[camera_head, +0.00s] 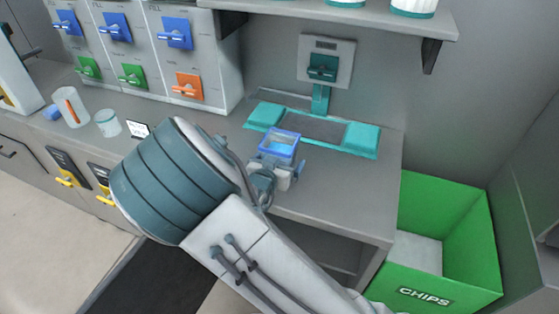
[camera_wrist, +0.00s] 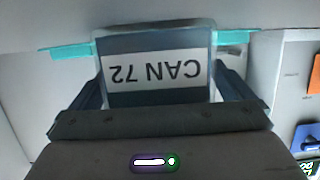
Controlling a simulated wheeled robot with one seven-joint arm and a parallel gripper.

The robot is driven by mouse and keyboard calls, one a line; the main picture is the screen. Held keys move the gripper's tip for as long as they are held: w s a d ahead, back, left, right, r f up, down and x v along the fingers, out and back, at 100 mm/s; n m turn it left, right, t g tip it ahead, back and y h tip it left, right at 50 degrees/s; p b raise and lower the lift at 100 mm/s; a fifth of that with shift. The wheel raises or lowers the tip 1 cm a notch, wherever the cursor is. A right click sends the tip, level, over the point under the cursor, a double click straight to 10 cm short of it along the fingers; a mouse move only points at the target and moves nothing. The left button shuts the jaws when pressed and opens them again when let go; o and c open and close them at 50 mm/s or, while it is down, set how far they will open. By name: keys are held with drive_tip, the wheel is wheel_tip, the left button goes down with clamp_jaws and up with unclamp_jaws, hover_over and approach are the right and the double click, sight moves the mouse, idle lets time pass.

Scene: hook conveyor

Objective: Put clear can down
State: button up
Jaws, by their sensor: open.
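The clear can (camera_head: 281,143) is a see-through, blue-tinted box at the front of the teal fixture on the counter. In the wrist view the can (camera_wrist: 154,92) fills the middle, with an upside-down label "CAN 72". My gripper (camera_head: 276,168) is open, with one finger on each side of the can. In the wrist view the fingers of my gripper (camera_wrist: 162,100) stand left and right of it. I cannot tell whether they touch it, or whether its hidden underside rests on the counter.
The teal fixture (camera_head: 362,138) lies on the grey counter (camera_head: 335,205), below a wall-mounted teal unit (camera_head: 322,66). A green "CHIPS" bin (camera_head: 425,296) stands at the right. Dispensers with blue, green and orange levers (camera_head: 177,33) stand at the left. Small containers (camera_head: 108,123) sit on the left counter.

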drive_tip(key=c, duration=1.4)
drive_tip(key=shift+r, duration=0.1)
drive_tip(key=shift+c, duration=1)
drive_tip(key=shift+r, duration=0.1)
